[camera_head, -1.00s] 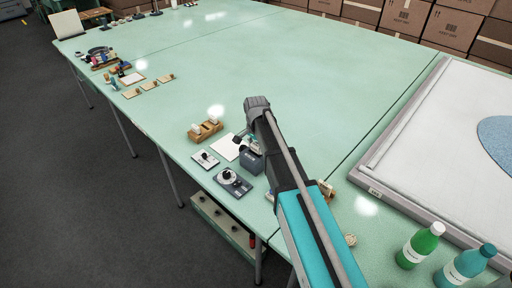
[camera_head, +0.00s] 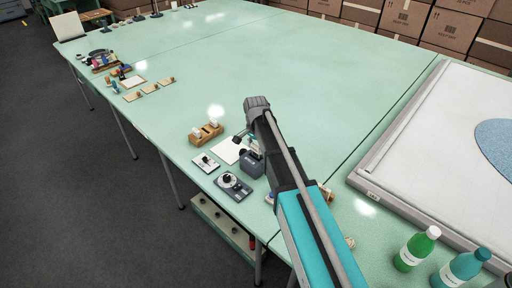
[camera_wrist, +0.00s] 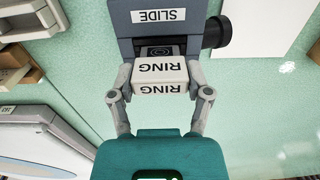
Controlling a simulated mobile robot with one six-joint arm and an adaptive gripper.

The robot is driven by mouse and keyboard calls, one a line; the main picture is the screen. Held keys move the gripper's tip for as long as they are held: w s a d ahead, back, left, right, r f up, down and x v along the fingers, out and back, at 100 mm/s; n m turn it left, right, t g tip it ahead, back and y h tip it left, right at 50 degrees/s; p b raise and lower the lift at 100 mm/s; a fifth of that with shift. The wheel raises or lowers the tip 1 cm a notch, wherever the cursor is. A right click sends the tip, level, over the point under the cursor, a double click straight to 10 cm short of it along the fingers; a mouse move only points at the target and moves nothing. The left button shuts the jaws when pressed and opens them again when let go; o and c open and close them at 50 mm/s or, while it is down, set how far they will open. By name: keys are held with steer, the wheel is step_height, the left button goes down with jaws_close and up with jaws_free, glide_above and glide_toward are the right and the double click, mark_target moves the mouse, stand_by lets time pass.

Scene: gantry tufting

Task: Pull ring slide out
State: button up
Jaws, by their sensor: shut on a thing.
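The ring slide (camera_wrist: 160,78) is a white block marked "RING" in the wrist view. It sits at the front of a dark grey housing (camera_wrist: 118,22) labelled "SLIDE", with part of it standing out of the slot. My gripper (camera_wrist: 160,92) is shut on the ring slide, one finger on each side. In the head view the grey housing (camera_head: 251,165) stands on the green table beside my arm. The ring slide and my fingertips are hidden or too small to make out there.
A black knob (camera_wrist: 216,32) sticks out of the housing's side. A dial device (camera_head: 233,186), a small switch plate (camera_head: 206,163) and a wooden holder (camera_head: 206,133) stand left of the housing. Bottles (camera_head: 417,248) stand at the lower right. The table's middle is clear.

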steer(key=shift+r+p, duration=1)
steer(key=shift+r, duration=0.1)
steer(key=shift+s, duration=0.1)
stand_by(0.4)
